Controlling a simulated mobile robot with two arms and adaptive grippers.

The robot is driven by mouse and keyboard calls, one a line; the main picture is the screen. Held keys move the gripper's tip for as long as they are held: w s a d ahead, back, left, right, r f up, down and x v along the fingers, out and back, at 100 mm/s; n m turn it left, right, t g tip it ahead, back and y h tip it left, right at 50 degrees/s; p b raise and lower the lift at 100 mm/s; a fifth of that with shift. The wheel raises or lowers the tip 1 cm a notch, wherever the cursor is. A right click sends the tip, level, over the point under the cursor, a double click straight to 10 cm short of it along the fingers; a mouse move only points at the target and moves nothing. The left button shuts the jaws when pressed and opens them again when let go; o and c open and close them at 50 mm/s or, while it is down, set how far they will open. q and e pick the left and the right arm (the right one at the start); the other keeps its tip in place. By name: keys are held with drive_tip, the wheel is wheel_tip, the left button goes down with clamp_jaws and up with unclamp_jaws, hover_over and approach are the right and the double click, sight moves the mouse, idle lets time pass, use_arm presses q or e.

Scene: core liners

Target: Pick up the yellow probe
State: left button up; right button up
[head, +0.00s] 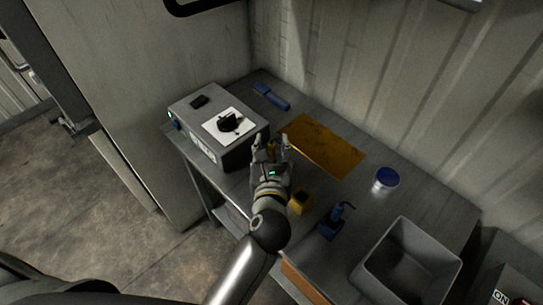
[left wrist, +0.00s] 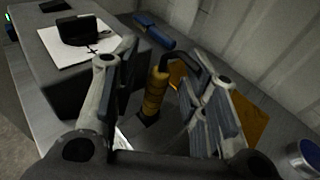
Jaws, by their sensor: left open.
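The yellow probe (left wrist: 155,92) stands roughly upright in the left wrist view, with a black hooked piece curving from its top to the right. In the head view only a small yellow part of it (head: 271,151) shows between the fingers. My left gripper (head: 271,142) is open, one finger on each side of the probe. In the left wrist view its fingers (left wrist: 162,75) stay apart with gaps to the probe. The probe's foot is partly dark, and I cannot tell what it rests on. My right gripper is not in view.
A grey instrument box (head: 203,145) stands close left of the gripper. A yellow block (head: 300,202) and a blue probe on a stand (head: 335,221) are nearer. An orange mat (head: 325,146), a blue tool (head: 271,96), a blue-lidded can (head: 386,180) and a grey bin (head: 372,268) surround them.

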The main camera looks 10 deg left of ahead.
use_arm(q)
drive_tip(key=shift+w+a+f, duration=0.15)
drive_tip(key=shift+w, duration=0.5)
clamp_jaws()
drive_tip(key=shift+s, duration=0.1)
